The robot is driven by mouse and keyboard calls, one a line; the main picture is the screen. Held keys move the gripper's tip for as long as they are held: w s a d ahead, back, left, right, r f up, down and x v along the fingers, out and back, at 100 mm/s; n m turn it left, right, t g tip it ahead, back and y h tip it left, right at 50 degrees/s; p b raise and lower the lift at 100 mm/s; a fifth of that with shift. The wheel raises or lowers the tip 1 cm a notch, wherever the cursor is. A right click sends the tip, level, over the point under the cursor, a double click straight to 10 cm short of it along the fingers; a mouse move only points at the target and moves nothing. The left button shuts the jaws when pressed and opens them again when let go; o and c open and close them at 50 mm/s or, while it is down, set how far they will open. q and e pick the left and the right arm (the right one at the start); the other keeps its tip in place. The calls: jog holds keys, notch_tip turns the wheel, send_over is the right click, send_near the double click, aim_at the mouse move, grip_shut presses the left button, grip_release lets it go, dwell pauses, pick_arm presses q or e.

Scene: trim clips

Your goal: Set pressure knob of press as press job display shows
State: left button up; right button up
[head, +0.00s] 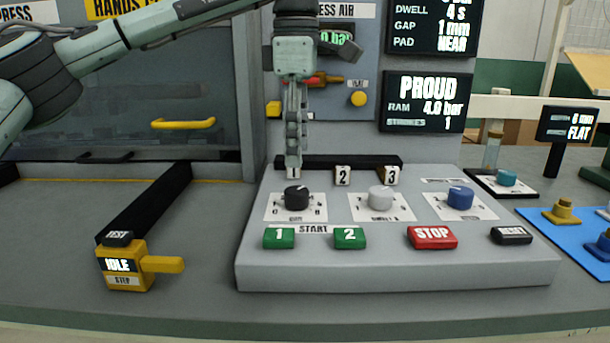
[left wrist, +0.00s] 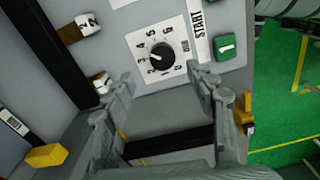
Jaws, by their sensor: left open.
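The black knob (head: 296,197) sits on a white dial plate at the left of the grey press console (head: 400,277). In the left wrist view the knob (left wrist: 160,55) shows a numbered scale, and its white mark points roughly toward 3. My left gripper (head: 293,174) points down just above and behind the knob, apart from it. In the left wrist view its fingers (left wrist: 152,88) are open and empty. The upper job display (head: 434,26) reads dwell 4 s, gap 1 mm, pad near; its bar line is cut off. The lower display (head: 427,102) reads PROUD, ram about 4.0 bar.
A grey-white knob (head: 381,199) and a blue knob (head: 460,197) stand to the right. Green start buttons (head: 279,238), a red STOP button (head: 432,237) and a black button (head: 511,235) line the front. A yellow IDLE lever block (head: 123,266) stands left of the console.

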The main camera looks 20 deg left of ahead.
aim_at(297, 190)
pick_arm(q)
jog(key=f, duration=0.6)
jog(key=shift+s+f, duration=0.1)
jog(key=shift+s, duration=0.15)
jog(key=shift+f, duration=0.5)
pick_arm(e)
jog(key=shift+s+f, duration=0.45)
jog(key=shift+s, duration=0.2)
jog(key=shift+d, duration=0.1)
pick_arm(q)
jog(key=c, duration=1.2)
jog(key=shift+o, duration=0.2)
pick_arm(e)
jog(key=shift+w+r, duration=0.2)
jog(key=shift+w, duration=0.05)
